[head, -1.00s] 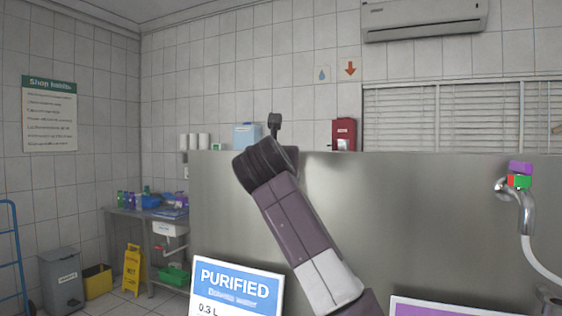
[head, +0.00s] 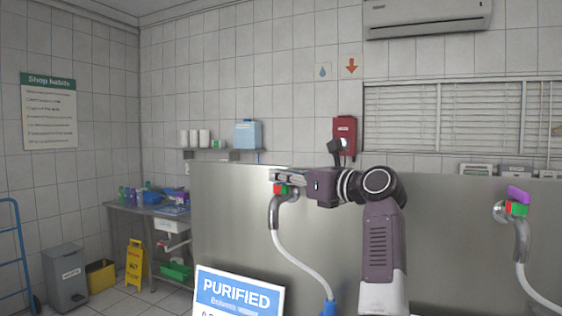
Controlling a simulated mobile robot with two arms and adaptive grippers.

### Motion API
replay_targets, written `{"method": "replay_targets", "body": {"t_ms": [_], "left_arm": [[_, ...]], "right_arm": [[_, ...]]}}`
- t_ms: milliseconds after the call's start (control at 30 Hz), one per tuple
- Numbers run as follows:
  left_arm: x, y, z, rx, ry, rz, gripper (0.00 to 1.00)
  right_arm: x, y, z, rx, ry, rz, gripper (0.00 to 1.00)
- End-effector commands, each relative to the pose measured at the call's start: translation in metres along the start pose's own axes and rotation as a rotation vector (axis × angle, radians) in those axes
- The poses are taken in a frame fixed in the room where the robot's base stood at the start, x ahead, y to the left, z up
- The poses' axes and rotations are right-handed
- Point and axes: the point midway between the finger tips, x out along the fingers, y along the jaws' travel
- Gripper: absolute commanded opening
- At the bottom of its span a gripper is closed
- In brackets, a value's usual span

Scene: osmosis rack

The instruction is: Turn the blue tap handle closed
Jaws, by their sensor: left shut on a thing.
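A chrome tap (head: 274,212) stands out from the steel panel near the middle of the head view. A red and green block (head: 281,189) sits on its top, and a pale hose runs down from it to a blue fitting (head: 328,307). My left gripper (head: 278,176) reaches in from the right, level, just above this block. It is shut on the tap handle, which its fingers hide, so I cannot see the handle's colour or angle. My right gripper is not in view.
A second tap (head: 521,240) with a purple handle (head: 518,194) is at the right. A PURIFIED display (head: 240,293) stands at the bottom. The steel panel (head: 450,235) fills the middle. A side sink table (head: 128,212) and yellow floor sign (head: 134,265) are at the left.

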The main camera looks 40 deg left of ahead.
Motion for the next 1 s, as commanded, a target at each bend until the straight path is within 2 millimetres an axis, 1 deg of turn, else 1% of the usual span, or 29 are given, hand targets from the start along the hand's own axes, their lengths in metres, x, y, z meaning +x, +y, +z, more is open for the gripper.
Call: {"method": "replay_targets", "body": {"t_ms": [33, 300, 600, 1000], "left_arm": [[0.000, -0.001, 0.006, 0.006, 0.000, 0.032, 0.00], [0.000, 0.000, 0.004, 0.001, 0.003, 0.170, 0.00], [0.001, 0.000, 0.002, 0.001, 0.004, 0.279, 0.00], [0.001, 0.000, -0.002, 0.001, 0.008, 0.364, 0.00]], "right_arm": [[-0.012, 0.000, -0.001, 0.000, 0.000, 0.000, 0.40], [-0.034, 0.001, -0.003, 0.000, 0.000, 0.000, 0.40], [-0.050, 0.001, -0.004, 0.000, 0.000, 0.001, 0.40], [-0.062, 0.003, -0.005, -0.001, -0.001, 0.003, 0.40]]}}
